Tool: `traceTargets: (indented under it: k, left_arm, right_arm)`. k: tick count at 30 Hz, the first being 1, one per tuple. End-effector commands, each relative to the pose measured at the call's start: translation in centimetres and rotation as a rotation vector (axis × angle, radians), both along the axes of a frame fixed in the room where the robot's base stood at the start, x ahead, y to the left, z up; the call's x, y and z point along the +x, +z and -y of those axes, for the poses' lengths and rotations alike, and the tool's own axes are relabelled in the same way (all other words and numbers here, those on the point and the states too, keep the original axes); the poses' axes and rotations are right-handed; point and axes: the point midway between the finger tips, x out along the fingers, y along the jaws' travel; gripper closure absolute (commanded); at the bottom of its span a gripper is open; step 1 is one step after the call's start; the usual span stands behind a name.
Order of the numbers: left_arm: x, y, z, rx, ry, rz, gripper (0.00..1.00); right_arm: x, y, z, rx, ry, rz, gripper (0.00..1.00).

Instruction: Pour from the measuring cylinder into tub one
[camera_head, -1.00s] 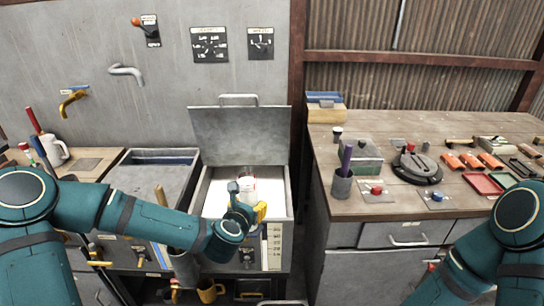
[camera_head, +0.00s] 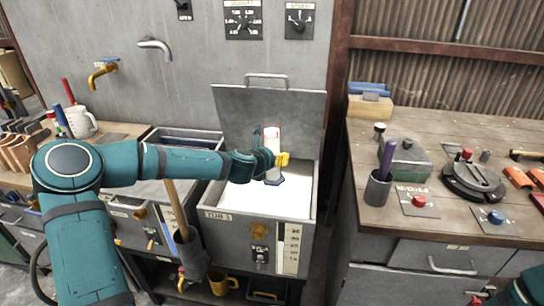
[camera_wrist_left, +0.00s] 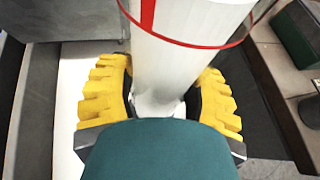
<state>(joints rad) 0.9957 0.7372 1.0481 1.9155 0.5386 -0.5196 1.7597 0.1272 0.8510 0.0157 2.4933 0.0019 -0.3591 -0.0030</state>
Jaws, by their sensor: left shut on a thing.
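Tub one (camera_head: 262,215) is an open grey bin with a white inside, a "TUB 1" label and a raised lid (camera_head: 290,112). The measuring cylinder (camera_head: 272,138) is pale with red markings and stands roughly upright over the tub's opening. My left gripper (camera_head: 275,160) is shut on the cylinder. In the left wrist view the cylinder (camera_wrist_left: 190,45) rises between the yellow finger pads (camera_wrist_left: 160,95), a red ring near its top part. The cylinder's contents cannot be made out. My right gripper is out of view; only part of my right arm shows at the lower right.
A second grey bin (camera_head: 187,135) stands left of tub one. A wooden handle in a grey holder (camera_head: 190,255) is in front. The right bench (camera_head: 365,140) holds a cup with a purple stick (camera_head: 378,188) and a grey-green box (camera_head: 405,158).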

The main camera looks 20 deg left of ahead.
Motion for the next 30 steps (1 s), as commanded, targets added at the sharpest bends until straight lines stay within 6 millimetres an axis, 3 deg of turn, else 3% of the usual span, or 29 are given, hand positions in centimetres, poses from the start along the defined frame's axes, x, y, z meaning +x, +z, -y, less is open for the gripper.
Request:
traceTargets:
  k: [10, 20, 30]
  left_arm:
    - [-0.7, -1.4, 1.3, -0.105, -0.001, -0.060, 0.89]
    - [-1.6, -0.8, 2.9, -0.253, 0.000, -0.147, 0.89]
    - [-1.6, -0.8, 2.8, -0.257, 0.001, -0.149, 0.89]
  right_arm:
    - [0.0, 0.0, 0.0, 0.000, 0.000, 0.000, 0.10]
    - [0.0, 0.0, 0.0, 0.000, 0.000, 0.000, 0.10]
    - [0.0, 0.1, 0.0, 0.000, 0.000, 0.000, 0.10]
